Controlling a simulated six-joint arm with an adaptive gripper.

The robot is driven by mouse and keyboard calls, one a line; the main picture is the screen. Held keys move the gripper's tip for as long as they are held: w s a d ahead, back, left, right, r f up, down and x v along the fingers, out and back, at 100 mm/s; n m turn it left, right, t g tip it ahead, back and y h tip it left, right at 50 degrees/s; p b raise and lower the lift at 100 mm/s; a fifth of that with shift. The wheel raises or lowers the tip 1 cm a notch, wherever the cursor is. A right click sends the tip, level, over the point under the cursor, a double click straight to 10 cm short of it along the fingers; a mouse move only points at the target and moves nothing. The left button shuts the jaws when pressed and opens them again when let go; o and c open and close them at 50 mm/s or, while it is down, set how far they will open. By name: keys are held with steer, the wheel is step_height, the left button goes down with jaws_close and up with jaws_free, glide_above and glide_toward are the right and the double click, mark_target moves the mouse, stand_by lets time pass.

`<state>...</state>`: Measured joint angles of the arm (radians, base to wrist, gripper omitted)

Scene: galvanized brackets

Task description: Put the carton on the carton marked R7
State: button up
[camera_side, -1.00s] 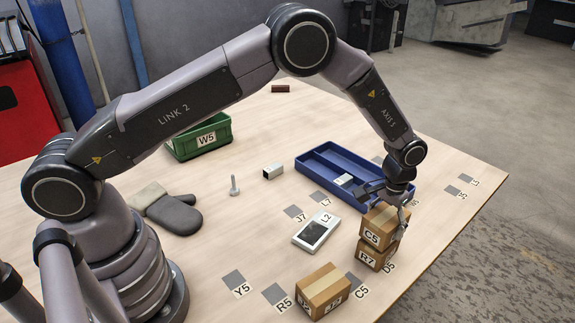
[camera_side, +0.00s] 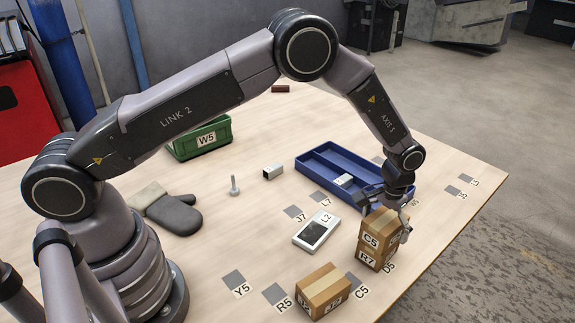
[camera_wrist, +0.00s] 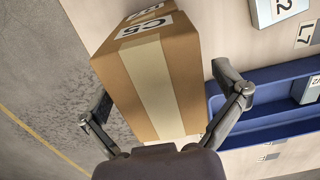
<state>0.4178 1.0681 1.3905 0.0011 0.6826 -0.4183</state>
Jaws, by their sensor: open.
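The carton marked C5 (camera_side: 374,240) sits on top of the carton marked R7 (camera_side: 372,262) near the right side of the table. The two are stacked and roughly lined up in the side view. My gripper (camera_side: 389,211) is at the upper carton, with its fingers open on either side. In the wrist view the C5 carton (camera_wrist: 155,75) fills the middle, and the open fingers of my gripper (camera_wrist: 168,112) stand apart from its sides. The R7 carton is mostly hidden in the wrist view.
Another carton (camera_side: 323,291) stands at the front edge. A blue tray (camera_side: 318,171) lies behind my gripper, and a device marked L2 (camera_side: 316,231) lies left of the stack.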

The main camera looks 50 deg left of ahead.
step_height(320, 180, up, 15)
steer(key=a, duration=0.1)
step_height(320, 180, up, 8)
steer(key=t, duration=0.1)
glide_above(381, 216)
steer(key=s+a, duration=0.3)
steer(key=a, duration=0.2)
steer(key=s+a+r+t, duration=0.2)
steer(key=s+a+r, duration=0.6)
steer(key=s+r, duration=0.2)
steer(key=s+a+t, duration=0.1)
steer(key=s+a, duration=0.2)
steer(key=s, duration=0.7)
steer(key=s+a+t, duration=0.1)
steer(key=s+a, duration=0.3)
steer(key=s, duration=0.6)
steer(key=shift+a+r+t, duration=0.15)
steer(key=shift+r+t, duration=0.15)
steer(key=shift+r, duration=0.1)
